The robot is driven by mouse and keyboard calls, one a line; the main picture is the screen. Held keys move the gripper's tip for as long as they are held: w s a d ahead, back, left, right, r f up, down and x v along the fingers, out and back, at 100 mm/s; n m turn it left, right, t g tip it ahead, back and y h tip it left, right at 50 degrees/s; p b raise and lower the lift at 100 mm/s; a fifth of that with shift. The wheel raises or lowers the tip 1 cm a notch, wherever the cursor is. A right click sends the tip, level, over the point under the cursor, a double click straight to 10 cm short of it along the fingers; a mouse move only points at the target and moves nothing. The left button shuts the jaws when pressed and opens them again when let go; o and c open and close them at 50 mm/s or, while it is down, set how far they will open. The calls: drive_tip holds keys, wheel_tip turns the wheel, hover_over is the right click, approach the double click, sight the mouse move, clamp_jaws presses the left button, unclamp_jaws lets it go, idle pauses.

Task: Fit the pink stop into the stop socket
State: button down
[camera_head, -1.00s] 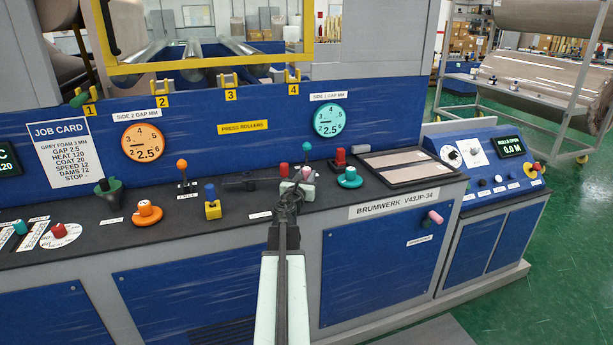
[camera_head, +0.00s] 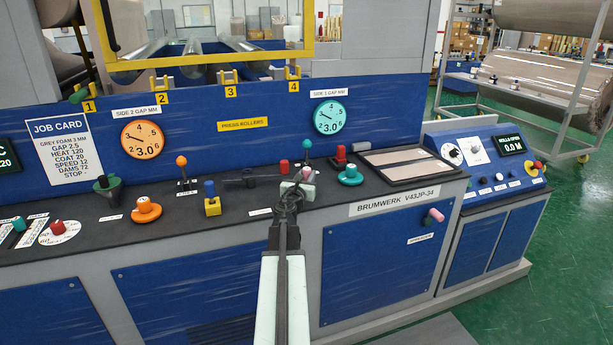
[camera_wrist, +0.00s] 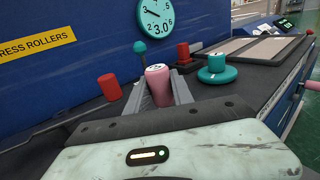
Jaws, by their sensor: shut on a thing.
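A pink stop (camera_wrist: 157,84), a short tapered cylinder with a mark on its pale top, stands between the two grey fingers of my gripper (camera_wrist: 158,92) in the wrist view. In the head view my gripper (camera_head: 297,190) is over the black worktop, and a small part of the pink stop (camera_head: 306,174) shows there. My gripper is shut on it. Another pink cylinder (camera_head: 435,215) sticks out from the blue cabinet front, above a small unreadable label. I cannot pick out the stop socket for certain.
Around the gripper stand a red cylinder (camera_wrist: 109,87), a teal-ball lever (camera_wrist: 140,49), a red block (camera_wrist: 183,53) and a teal knob (camera_wrist: 217,70). An orange-ball lever (camera_head: 182,165) and a blue-and-yellow switch (camera_head: 211,200) are left. The job card (camera_head: 60,150) reads gap 2.5.

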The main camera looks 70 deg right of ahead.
drive_tip(key=shift+f, duration=0.1)
drive_tip(key=c, duration=1)
unclamp_jaws()
drive_tip(key=shift+d, duration=0.1)
drive_tip(key=shift+c, duration=0.2)
drive_tip(key=a, duration=0.8)
drive_tip(key=shift+s, duration=0.35)
drive_tip(key=shift+d, duration=0.1)
